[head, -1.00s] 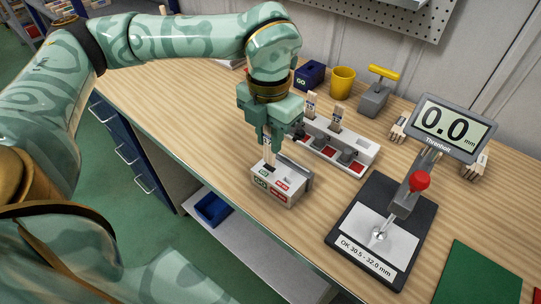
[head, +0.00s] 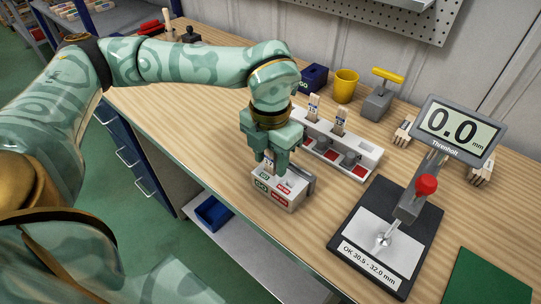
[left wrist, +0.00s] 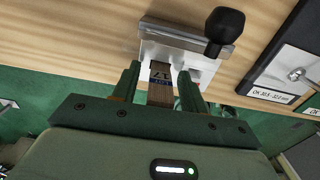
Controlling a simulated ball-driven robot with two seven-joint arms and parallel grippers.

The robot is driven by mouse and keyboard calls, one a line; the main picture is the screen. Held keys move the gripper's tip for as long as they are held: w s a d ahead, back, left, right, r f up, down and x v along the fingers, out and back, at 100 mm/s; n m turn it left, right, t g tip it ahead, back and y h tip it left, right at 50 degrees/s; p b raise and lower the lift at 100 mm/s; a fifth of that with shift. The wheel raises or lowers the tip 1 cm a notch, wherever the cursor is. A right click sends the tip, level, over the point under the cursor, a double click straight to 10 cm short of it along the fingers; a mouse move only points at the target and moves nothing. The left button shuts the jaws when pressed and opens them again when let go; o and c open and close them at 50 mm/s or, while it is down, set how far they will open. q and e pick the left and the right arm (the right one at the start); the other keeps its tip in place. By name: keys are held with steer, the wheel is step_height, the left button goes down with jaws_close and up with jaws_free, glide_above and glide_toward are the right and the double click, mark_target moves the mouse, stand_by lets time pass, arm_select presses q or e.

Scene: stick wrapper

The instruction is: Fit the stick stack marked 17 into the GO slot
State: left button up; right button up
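The stick stack marked 17 (left wrist: 160,84) is a narrow bundle with a pale label. It stands between the fingers of my left gripper (head: 268,162), and some gap shows beside it in the left wrist view (left wrist: 160,88), so the fingers look open around it. In the head view the stack (head: 268,168) reaches down to the GO side of the pale gauge block (head: 286,202). The block carries a green GO label and a red label beside it. The stack's lower end is hidden, so its depth in the slot cannot be told. My right gripper is not in view.
A white rack (head: 372,157) with red pads and upright stacks stands behind the block. The thickness gauge (head: 345,240), reading 0.0 mm, stands to the right. A yellow cup (head: 345,86) and a blue GO bin (head: 313,77) are at the back. The table's front edge is close.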

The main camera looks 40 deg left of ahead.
arm_select(q)
steer(key=shift+r, duration=0.15)
step_height(320, 180, up, 12)
steer(key=p, duration=0.3)
stand_by(0.4)
